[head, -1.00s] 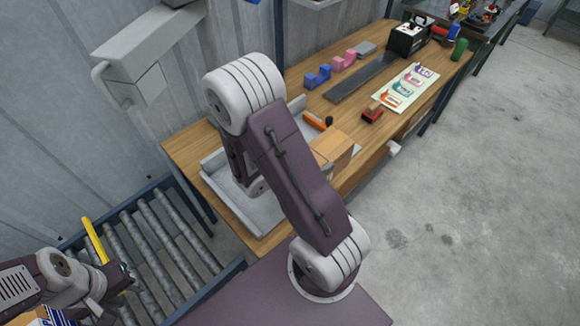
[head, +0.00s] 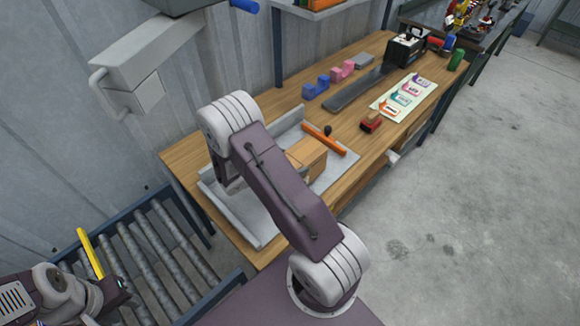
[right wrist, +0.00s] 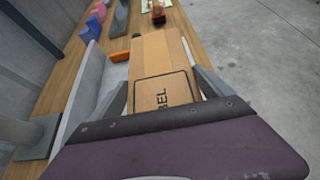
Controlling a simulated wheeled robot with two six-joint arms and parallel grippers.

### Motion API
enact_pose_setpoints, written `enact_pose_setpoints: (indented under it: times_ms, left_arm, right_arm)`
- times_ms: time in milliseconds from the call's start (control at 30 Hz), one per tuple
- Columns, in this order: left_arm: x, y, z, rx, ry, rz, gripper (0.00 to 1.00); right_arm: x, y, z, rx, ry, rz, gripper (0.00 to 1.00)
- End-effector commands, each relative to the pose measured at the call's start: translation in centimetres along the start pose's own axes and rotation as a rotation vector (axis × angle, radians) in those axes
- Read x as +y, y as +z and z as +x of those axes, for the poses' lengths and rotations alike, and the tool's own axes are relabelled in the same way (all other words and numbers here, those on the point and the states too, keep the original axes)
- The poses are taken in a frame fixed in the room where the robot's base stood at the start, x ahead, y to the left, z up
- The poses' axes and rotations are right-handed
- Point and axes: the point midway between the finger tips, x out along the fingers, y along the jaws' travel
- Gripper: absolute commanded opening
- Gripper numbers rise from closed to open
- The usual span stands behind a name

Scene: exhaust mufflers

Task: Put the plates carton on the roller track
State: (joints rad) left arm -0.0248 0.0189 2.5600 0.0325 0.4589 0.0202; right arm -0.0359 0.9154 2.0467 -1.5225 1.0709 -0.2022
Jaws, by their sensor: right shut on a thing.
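The brown plates carton (head: 308,157) is over the grey tray-like fixture on the wooden bench; I cannot tell if it touches it. In the right wrist view the carton (right wrist: 160,75) shows a printed label frame between my two fingers. My right gripper (right wrist: 160,98) is shut on it. In the head view this gripper is mostly hidden behind my right arm. The roller track (head: 160,245) lies at the lower left, lower than the bench. My left gripper (head: 122,292) is over the track's near part; its fingers are too unclear to judge.
The grey fixture (head: 232,217) has raised walls and an orange bar (head: 325,138). A yellow bar (head: 90,253) stands at the track's left side. Tape dispensers, a dark strip (head: 362,82) and a red stamp (head: 371,123) lie further back. The track's visible rollers are bare.

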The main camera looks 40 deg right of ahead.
Motion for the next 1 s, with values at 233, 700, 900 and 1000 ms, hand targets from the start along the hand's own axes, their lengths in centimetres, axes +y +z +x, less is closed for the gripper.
enact_pose_setpoints:
  times_ms: [233, 700, 900, 1000]
  left_arm:
    - [0.0, 0.0, -0.3, 0.0, 0.0, 0.0, 0.36]
    - [0.0, 0.0, 0.0, 0.0, 0.0, 0.0, 0.36]
    - [0.0, 0.0, -0.3, 0.0, 0.0, 0.0, 0.36]
    - [0.0, 0.0, -0.2, 0.0, 0.0, 0.0, 0.36]
  right_arm:
    - [0.0, -2.3, 1.3, -0.003, 0.0, -0.001, 0.18]
    - [-0.1, -2.7, 1.5, 0.001, 0.0, -0.001, 1.0]
    - [-0.1, -2.4, 1.3, 0.001, 0.0, -0.001, 1.0]
    - [0.1, -2.5, 0.5, 0.0, 0.004, -0.002, 1.0]
